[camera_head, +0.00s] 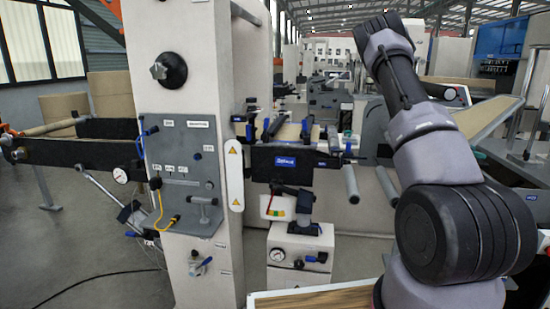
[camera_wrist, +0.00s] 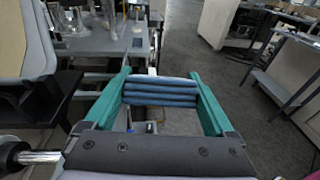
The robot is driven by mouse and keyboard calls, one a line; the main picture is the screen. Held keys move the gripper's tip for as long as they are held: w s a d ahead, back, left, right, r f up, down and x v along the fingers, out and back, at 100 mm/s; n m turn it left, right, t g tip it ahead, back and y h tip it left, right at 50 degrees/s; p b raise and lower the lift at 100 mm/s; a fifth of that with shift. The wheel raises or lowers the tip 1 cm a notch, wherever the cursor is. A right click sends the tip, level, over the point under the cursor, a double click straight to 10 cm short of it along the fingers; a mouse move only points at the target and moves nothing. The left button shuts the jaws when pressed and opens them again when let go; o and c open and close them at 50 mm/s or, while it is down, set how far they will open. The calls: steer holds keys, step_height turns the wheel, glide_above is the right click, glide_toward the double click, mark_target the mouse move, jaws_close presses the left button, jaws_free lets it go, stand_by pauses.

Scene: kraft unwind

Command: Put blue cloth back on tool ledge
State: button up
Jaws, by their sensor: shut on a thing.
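My gripper (camera_wrist: 159,76) shows in the wrist view, with two teal fingers shut on a folded blue cloth (camera_wrist: 160,93). The cloth spans the gap between the fingers, its folds lying as stacked bands. In the head view my arm fills the right side, and I cannot make out the gripper or cloth there. A grey ledge (camera_head: 188,222) juts out below a grey tool panel (camera_head: 178,150) on the white machine column, at left in the head view. A yellow-handled tool (camera_head: 166,224) and a grey handle-shaped tool (camera_head: 204,208) are at this ledge.
A black-framed unit with rollers (camera_head: 290,160) stands right of the column. A white box with gauges (camera_head: 298,255) is below it. In the wrist view a grey surface (camera_wrist: 110,42) with items lies ahead left, a dark bench (camera_wrist: 283,62) stands right, and open floor (camera_wrist: 225,70) lies between.

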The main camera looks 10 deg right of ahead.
steer(key=s+a+f+m+g+y, duration=0.45)
steer(key=s+a+f, duration=0.2)
steer(key=a, duration=0.35)
steer(key=s+a+f+m+g+y, duration=0.45)
steer(key=a+f, duration=0.35)
steer(key=a, duration=0.2)
steer(key=a+f+m+t+y, duration=0.2)
steer(key=a+m+y, duration=1)
steer(key=a, duration=1.1)
steer(key=w+a+r+m+t+y, duration=0.4)
steer(key=w+a+m+t+y, duration=0.1)
steer(key=w+a+m+t, duration=0.3)
steer(key=w+a+r+m+t+y, duration=0.3)
steer(key=w+a+m+t+y, duration=0.15)
steer(key=w+a+t, duration=0.4)
steer(key=w+d+r+m+t+h, duration=0.2)
steer(key=w+d+m+t+h, duration=0.3)
steer(key=m+t, duration=0.4)
steer(key=d+f+m+t+h, duration=0.2)
steer(key=d+m+t+h, duration=0.2)
steer(key=d+m+h, duration=0.2)
steer(key=w+d+h, duration=0.1)
steer(key=d+h, duration=0.1)
steer(key=h, duration=0.2)
steer(key=shift+d+f+h, duration=0.25)
steer(key=shift+f+h, duration=0.1)
